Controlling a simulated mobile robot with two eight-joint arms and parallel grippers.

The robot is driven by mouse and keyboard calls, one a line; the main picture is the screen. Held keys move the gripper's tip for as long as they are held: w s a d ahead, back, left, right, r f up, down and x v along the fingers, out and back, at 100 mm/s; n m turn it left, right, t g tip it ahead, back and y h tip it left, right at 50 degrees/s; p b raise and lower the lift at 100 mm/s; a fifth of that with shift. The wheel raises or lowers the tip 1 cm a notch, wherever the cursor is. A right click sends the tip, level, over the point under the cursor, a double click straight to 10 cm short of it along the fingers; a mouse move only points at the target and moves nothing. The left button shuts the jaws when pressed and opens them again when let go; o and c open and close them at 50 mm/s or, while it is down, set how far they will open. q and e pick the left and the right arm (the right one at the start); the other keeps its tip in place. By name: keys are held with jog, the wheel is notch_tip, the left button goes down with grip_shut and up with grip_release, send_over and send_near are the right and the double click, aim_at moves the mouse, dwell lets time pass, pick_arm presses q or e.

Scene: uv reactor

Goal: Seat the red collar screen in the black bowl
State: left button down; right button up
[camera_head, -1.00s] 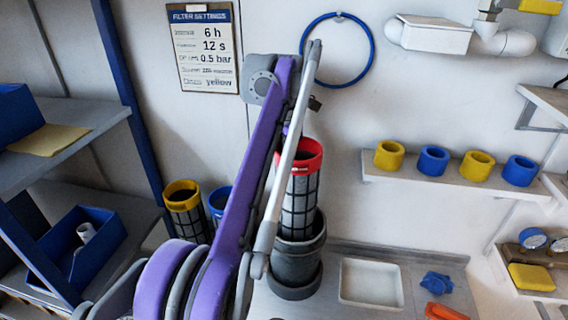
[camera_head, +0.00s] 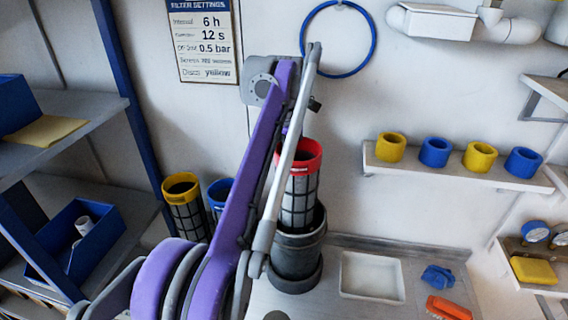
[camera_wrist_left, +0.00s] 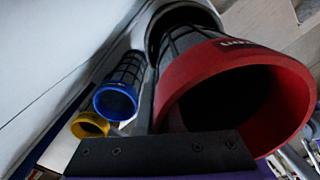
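The red collar screen (camera_head: 300,200), a grey mesh cylinder under a red ring, stands upright with its lower part inside the black bowl (camera_head: 296,255). How deep it sits inside is hidden. In the left wrist view its red collar (camera_wrist_left: 290,95) is large and close, with the mesh running down into the dark bowl (camera_wrist_left: 160,25). My left gripper (camera_wrist_left: 165,152) is at the collar; a dark plate of it crosses the bottom of that view. Its fingertips are hidden, but the screen moves with my arm, so it appears shut on the collar. My right gripper is not in view.
A yellow collar screen (camera_head: 184,208) and a blue collar screen (camera_head: 218,190) stand left of the bowl. A white tray (camera_head: 345,290), a blue knob-like part (camera_head: 437,276) and an orange object (camera_head: 447,308) are on the right. A wall shelf (camera_head: 450,176) holds yellow and blue rings.

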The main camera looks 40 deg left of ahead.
pick_arm(q)
notch_tip(320, 180, down, 9)
jog(key=b, duration=0.5)
jog(key=shift+f, duration=0.2)
dwell(2.6)
jog(key=c, duration=1)
grip_release()
notch_tip(320, 180, up, 11)
jog(key=p, duration=0.2)
jog(key=shift+p, duration=0.35)
jog(key=shift+f, duration=0.1)
